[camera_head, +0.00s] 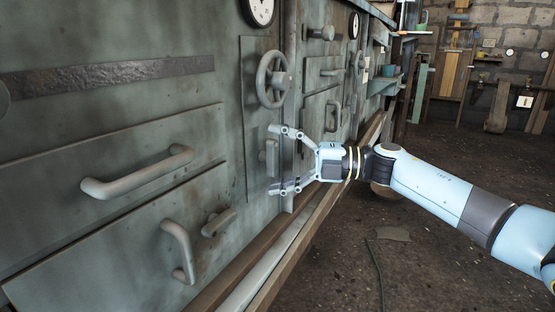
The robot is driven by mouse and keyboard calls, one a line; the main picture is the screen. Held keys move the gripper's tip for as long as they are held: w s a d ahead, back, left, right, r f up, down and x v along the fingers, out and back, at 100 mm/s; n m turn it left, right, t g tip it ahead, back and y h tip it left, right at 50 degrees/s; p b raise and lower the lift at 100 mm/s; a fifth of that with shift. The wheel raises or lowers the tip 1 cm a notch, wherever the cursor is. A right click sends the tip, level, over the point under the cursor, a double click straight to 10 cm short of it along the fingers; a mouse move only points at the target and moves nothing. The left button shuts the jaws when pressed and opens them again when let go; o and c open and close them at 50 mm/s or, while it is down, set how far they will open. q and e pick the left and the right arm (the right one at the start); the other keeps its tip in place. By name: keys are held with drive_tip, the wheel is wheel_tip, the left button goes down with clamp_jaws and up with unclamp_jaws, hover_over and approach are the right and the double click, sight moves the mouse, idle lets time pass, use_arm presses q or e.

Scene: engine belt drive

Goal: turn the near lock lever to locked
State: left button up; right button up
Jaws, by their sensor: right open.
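My right gripper (273,160) is open, with one finger above the other, and points left at the grey-green metal front. A small upright grey lever (268,151) on a narrow panel lies between its fingertips in the picture. I cannot tell whether the fingers touch it. A second small lever (218,222), tilted up to the right, sits lower left on the nearer panel, clear of the gripper. The picture does not tell which of the two is the near lock lever. My left gripper is not in view.
A handwheel (272,80) sits above the gripper. Bar handles (138,172) and (180,250) stick out from the near panels. A ledge (300,235) runs along the foot of the front. The floor on the right is mostly clear, with a thin cable (378,270).

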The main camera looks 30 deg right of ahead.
drive_tip(key=shift+d, duration=0.1)
drive_tip(key=v, duration=1.1)
drive_tip(key=shift+s+d, duration=0.3)
